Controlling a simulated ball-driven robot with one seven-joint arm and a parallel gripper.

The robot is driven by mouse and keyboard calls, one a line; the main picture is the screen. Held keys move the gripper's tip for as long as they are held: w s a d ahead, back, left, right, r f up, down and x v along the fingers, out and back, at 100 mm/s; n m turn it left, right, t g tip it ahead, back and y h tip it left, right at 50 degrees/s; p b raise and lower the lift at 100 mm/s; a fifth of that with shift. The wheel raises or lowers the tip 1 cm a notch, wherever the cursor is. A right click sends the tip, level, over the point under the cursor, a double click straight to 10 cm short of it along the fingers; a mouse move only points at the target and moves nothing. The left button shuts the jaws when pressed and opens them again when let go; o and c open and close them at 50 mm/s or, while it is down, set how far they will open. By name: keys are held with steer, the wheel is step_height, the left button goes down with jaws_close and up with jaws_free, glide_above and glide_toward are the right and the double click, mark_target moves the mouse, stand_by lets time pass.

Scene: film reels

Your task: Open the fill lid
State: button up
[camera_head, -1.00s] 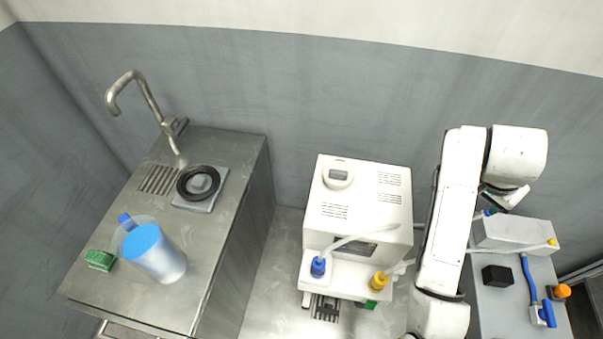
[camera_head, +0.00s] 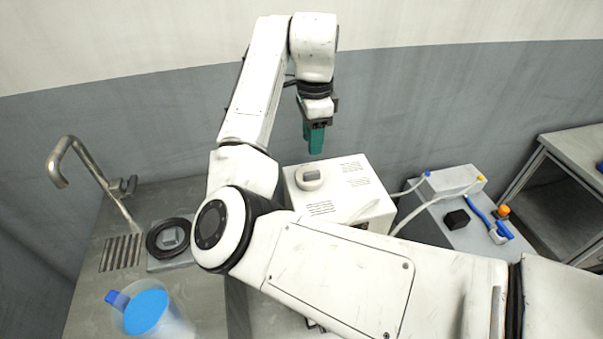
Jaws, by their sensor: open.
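The white box-shaped machine (camera_head: 355,180) stands in the middle, partly hidden behind my arm. On its top, near the left corner, is a round white cap with a grey grip (camera_head: 310,178), which looks like the fill lid and appears closed. My gripper (camera_head: 315,152), with teal fingers, points down above and behind the machine's top, near the cap and apart from it. It is open and holds nothing that I can see. The front of the machine is hidden by my arm.
A steel counter (camera_head: 85,255) with a tap (camera_head: 95,180), a black ring (camera_head: 165,238) and a blue-topped jug (camera_head: 147,312) stands at the left. At the right, a grey bench holds a white box (camera_head: 450,180), a black block (camera_head: 456,219) and tubes.

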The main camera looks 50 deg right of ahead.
mark_target(312, 172)
step_height(312, 172, down, 10)
stand_by(0.5)
jaws_close()
stand_by(0.6)
